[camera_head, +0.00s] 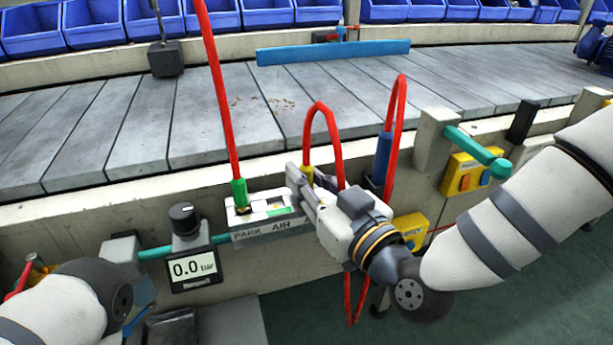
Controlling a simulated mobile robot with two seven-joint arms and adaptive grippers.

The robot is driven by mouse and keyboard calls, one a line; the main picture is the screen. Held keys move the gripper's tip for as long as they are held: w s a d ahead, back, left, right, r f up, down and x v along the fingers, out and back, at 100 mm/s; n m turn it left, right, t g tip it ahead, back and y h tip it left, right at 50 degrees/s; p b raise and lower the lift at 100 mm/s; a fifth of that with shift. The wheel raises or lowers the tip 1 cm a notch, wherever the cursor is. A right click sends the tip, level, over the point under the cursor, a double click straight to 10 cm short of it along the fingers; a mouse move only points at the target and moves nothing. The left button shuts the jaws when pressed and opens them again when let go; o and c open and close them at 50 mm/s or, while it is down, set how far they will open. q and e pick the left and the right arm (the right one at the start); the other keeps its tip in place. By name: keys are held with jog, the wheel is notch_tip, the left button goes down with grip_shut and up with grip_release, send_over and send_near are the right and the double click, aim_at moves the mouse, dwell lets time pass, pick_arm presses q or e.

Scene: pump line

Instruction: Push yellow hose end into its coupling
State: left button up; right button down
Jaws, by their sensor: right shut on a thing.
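The yellow hose end (307,174) is on a red hose that loops up above it. My right gripper (311,188) is shut on the yellow hose end, which stands about upright above the coupling block (262,228). A green hose end (239,192) stands at the PARK part of the block. My left arm shows at the lower left, but its gripper does not show.
A blue hose end (383,156) with a red hose stands right of my right gripper. A gauge reading 0.0 bar (193,268) is at the left of the block. A yellow box (468,175) and teal pipe are at the right. The slatted conveyor (230,105) lies behind.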

jog(key=c, duration=1.5)
grip_release()
jog(key=shift+o, duration=0.5)
jog(key=shift+p+v, duration=0.5)
jog(key=shift+v, duration=0.5)
pick_arm(q)
jog(key=shift+p+v, duration=0.75)
jog(key=shift+v, duration=0.45)
pick_arm(e)
jog(key=shift+v, duration=2.5)
pick_arm(q)
jog(key=shift+s, duration=0.1)
pick_arm(e)
jog(key=shift+f, duration=0.1)
